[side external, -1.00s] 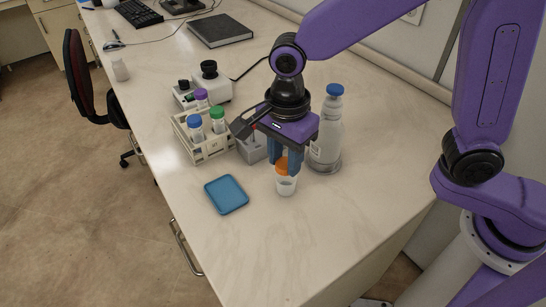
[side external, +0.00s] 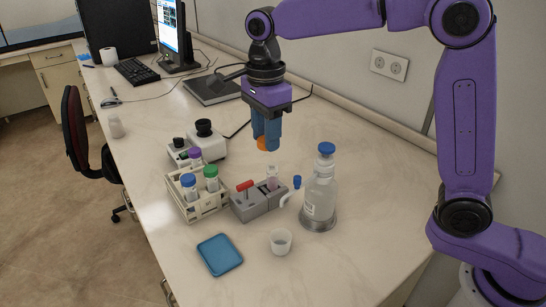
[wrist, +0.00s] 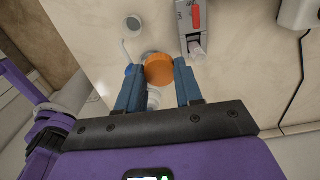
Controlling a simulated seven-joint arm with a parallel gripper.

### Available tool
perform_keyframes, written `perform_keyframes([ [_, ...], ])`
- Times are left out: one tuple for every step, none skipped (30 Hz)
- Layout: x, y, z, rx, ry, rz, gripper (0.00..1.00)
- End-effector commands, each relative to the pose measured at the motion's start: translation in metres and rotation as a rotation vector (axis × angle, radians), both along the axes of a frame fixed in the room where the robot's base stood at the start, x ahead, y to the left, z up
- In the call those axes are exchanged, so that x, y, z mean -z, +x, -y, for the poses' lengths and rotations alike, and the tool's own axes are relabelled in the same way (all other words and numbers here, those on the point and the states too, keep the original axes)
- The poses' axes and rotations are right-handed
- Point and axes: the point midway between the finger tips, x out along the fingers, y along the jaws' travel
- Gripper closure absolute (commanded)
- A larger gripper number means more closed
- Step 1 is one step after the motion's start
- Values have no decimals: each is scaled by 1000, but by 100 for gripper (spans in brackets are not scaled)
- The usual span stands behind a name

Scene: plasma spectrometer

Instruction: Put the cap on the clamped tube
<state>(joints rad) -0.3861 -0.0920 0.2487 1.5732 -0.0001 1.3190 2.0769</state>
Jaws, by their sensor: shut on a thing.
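My gripper (side external: 268,136) is shut on an orange cap (side external: 262,144), which shows between the blue fingers in the wrist view (wrist: 159,70). It holds the cap in the air, above the grey clamp block (side external: 250,205) and apart from it. The block has a red handle (side external: 244,186); it also shows at the top of the wrist view (wrist: 184,18). A clear tube (side external: 271,177) stands upright in the block, with its upper end uncovered. In the wrist view the tube (wrist: 197,48) lies to the right of and above the cap.
A clear bottle with a blue top (side external: 320,195) stands right of the clamp. A small white cup (side external: 281,242) stands in front. A rack with capped tubes (side external: 198,200) and a device (side external: 205,140) are to the left. A blue tray (side external: 220,255) lies front left.

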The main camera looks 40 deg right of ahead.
Motion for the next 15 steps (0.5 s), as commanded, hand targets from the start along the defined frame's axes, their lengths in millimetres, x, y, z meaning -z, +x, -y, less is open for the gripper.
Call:
perform_keyframes([
  [1, 16, 12, 43, -1, -1, 92],
  [2, 23, 18, 65, -1, -2, 92],
  [2, 32, 25, 88, -1, -2, 92],
  [2, 38, 30, 104, 0, -1, 92],
  [2, 43, 35, 121, 0, -1, 92],
  [3, 50, 40, 138, 0, -1, 92],
  [3, 54, 45, 151, -1, -1, 92],
  [3, 58, 49, 164, -1, -1, 92],
  [4, 63, 54, 178, -1, -2, 92],
  [4, 66, 58, 189, 0, -1, 92],
  [5, 70, 62, 199, 0, -1, 92],
  [5, 73, 66, 212, -1, -1, 92],
  [5, 77, 70, 221, 0, 0, 92],
  [6, 79, 73, 230, 0, 0, 92],
  [12, 78, 71, 226, -2, -4, 92],
])
